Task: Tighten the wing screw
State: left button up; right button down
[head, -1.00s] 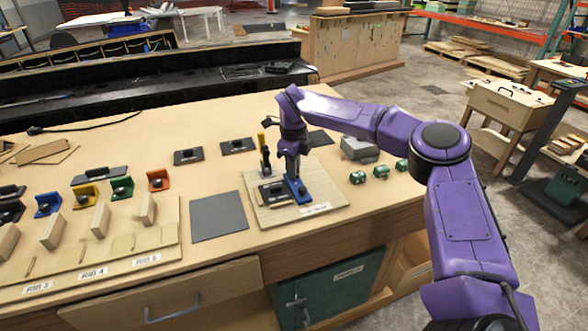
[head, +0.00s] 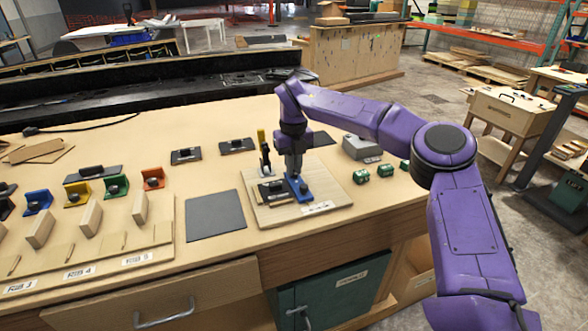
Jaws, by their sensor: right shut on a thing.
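A wooden board (head: 328,197) on the workbench carries a blue bracket (head: 298,189), a black block (head: 270,188) and a yellow-handled clamp (head: 263,146). My right gripper (head: 294,173) points straight down over the blue bracket, with its fingertips at the bracket's top. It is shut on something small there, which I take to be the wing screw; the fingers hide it. My left gripper is not in view.
A dark grey mat (head: 215,214) lies left of the board. Several coloured brackets, such as the orange one (head: 153,178), stand further left. Green parts (head: 361,176) and a grey box (head: 360,147) sit to the right. A drawer (head: 170,300) is below the bench top.

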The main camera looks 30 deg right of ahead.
jog(key=shift+w+r+m, duration=0.1)
jog(key=shift+r+m, duration=0.05)
jog(key=shift+m, duration=0.15)
jog(key=c, duration=1.1)
grip_release()
jog(key=shift+c, duration=0.2)
notch_tip(320, 180, up, 10)
jog(key=shift+r, duration=0.15)
